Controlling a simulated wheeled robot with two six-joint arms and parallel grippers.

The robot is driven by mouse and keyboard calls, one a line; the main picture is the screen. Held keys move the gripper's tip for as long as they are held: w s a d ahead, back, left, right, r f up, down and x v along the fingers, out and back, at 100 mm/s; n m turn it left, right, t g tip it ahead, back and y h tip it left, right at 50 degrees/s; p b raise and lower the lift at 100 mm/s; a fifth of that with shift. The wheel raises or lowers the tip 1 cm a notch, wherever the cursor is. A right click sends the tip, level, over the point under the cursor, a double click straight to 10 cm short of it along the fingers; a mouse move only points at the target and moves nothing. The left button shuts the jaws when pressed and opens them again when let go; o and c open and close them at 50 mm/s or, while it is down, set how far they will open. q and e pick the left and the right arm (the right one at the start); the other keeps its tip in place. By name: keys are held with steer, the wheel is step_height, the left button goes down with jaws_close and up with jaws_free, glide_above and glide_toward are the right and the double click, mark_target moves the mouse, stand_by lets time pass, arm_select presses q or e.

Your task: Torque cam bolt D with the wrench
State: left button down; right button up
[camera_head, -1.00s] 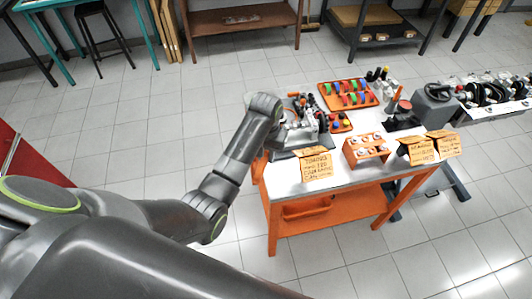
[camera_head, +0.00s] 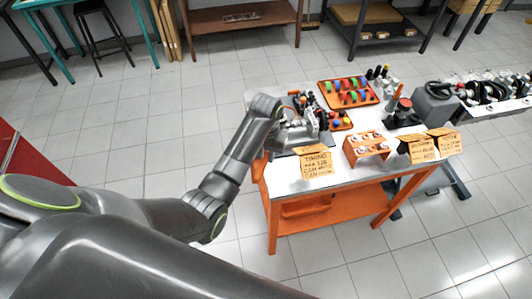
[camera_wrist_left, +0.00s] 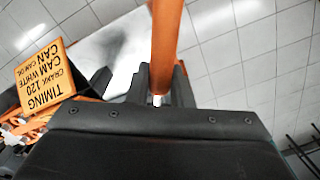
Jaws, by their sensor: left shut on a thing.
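My left gripper (camera_head: 298,133) is over the left end of the workbench, among dark engine parts. In the left wrist view my left gripper (camera_wrist_left: 160,88) is shut on an orange bar (camera_wrist_left: 166,38), which looks like the wrench's handle. The bar runs up out of the top of that view, so its far end is hidden there. In the head view the wrench is too small to make out. Cam bolt D cannot be told apart from the small parts around the gripper. My right gripper is not in view.
A timing card (camera_head: 316,168) stands at the bench's front edge and shows in the left wrist view (camera_wrist_left: 46,76). An orange rack (camera_head: 366,149), an orange tray of coloured parts (camera_head: 374,101) and more cards (camera_head: 420,150) stand to the right. The floor in front is clear.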

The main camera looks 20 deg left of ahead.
arm_select(q)
steer(key=shift+f, duration=0.35)
stand_by(0.4)
steer(key=shift+a, duration=0.15)
steer(key=shift+a+m, duration=0.6)
steer(key=shift+a, duration=0.1)
steer(key=shift+a, duration=0.1)
stand_by(0.4)
steer(key=shift+w+a+m, duration=0.1)
steer(key=shift+a+m, duration=0.4)
steer(key=shift+a, duration=0.2)
steer(key=shift+a, duration=0.1)
steer(key=shift+w+a+m, duration=0.15)
steer(key=shift+a+m, duration=0.45)
steer(key=shift+a, duration=0.05)
